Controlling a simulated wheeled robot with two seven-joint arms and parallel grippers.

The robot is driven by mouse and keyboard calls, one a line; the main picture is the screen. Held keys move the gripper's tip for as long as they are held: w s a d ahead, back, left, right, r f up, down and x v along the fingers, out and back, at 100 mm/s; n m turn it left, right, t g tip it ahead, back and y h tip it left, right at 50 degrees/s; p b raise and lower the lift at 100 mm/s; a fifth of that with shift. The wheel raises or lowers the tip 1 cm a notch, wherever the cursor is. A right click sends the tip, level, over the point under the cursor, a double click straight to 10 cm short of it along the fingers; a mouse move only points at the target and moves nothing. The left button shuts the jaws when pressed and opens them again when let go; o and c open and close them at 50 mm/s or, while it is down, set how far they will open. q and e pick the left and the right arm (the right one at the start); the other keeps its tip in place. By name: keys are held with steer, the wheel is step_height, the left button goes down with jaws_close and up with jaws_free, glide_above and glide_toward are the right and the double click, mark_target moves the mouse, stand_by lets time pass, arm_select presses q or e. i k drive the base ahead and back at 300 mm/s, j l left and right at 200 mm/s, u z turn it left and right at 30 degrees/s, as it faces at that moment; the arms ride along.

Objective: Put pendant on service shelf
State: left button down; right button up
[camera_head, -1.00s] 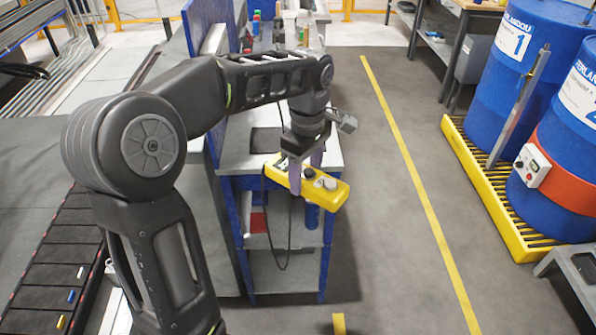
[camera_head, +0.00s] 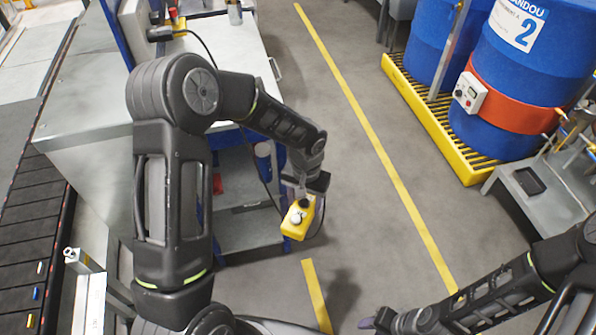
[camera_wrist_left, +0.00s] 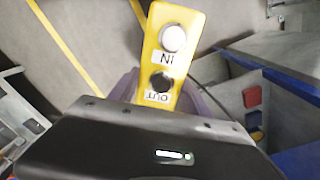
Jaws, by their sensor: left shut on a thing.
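The yellow pendant (camera_head: 296,224), with a light and a dark button, is held in my left gripper (camera_head: 303,200) above the floor, just right of the bench's open shelves. In the left wrist view the pendant (camera_wrist_left: 172,55) shows its IN and OUT labels, and the purple fingers (camera_wrist_left: 160,95) close around it. A dark cable runs from the pendant. The bench's lower shelf (camera_head: 240,205) is partly hidden behind my left arm. My right gripper (camera_head: 372,321) shows only in part at the bottom edge; its opening is unclear.
A red item (camera_head: 217,184) and a blue cylinder (camera_head: 263,155) are at the bench's shelving. Blue drums (camera_head: 512,80) stand on a yellow pallet (camera_head: 435,118) at right. A grey stand (camera_head: 530,195) is at the right. The floor between is clear.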

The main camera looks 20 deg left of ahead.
mark_target(238, 61)
steer(key=i+l, duration=0.15)
steer(key=i, duration=0.35)
steer(key=i+l, duration=0.15)
steer(key=i, duration=0.4)
steer(key=i+l, duration=0.15)
steer(key=i, duration=0.35)
steer(key=i+l, duration=0.15)
steer(key=i, duration=0.4)
steer(key=i+l, duration=0.1)
steer(key=i, duration=0.4)
steer(key=i+l, duration=0.15)
steer(key=i, duration=0.4)
steer(key=i+l, duration=0.15)
steer(key=i, duration=0.35)
steer(key=u, duration=2.4)
